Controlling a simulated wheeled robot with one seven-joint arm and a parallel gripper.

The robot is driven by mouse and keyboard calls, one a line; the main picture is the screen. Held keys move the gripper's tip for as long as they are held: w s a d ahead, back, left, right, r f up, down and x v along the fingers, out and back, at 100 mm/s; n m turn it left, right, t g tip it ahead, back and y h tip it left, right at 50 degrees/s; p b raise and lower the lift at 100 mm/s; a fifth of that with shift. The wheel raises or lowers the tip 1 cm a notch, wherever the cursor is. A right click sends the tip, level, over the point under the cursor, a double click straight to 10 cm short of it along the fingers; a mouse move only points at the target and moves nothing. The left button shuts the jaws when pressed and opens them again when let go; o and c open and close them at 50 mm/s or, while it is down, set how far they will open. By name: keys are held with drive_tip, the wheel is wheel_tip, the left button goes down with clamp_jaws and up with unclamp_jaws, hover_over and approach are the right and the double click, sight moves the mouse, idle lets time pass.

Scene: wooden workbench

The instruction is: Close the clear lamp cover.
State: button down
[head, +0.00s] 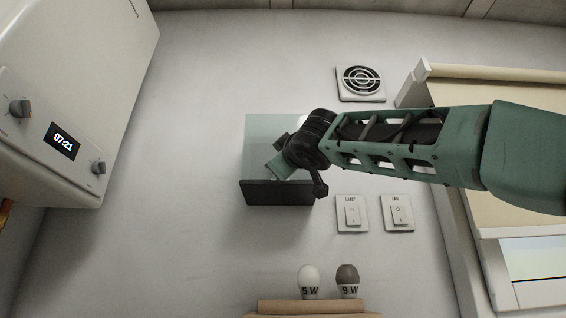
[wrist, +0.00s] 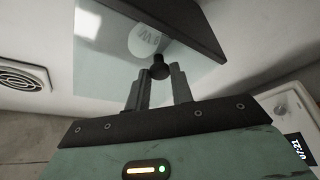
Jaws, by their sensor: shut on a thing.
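The clear lamp cover (head: 262,128) is a see-through greenish pane above a dark lamp base (head: 277,193) on the wall. It also fills the upper part of the wrist view (wrist: 98,62), with a white bulb (wrist: 147,38) seen through it. My gripper (wrist: 160,76) is shut on a small dark knob (wrist: 159,67) at the cover. In the head view, my gripper (head: 279,164) is in front of the cover and hides part of it. I cannot tell how far open the cover stands.
A round vent (head: 361,80) is on the wall above right. Two switches (head: 352,214) (head: 398,213) are below my arm. A white bulb (head: 309,280) and a dark bulb (head: 347,279) stand on a wooden shelf (head: 312,307). A white appliance (head: 75,95) is at left.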

drive_tip(key=shift+w+a+f+h, duration=0.1)
drive_tip(key=shift+w+f+h, duration=0.2)
drive_tip(key=shift+f, duration=0.25)
drive_tip(key=c, duration=1.2)
unclamp_jaws()
drive_tip(key=shift+w, duration=0.1)
drive_tip(key=shift+c, duration=0.2)
drive_tip(key=shift+r, duration=0.15)
drive_tip(key=b+v, duration=0.5)
drive_tip(key=v, duration=1.2)
drive_tip(key=shift+s+d, duration=0.2)
drive_tip(key=shift+s, duration=0.1)
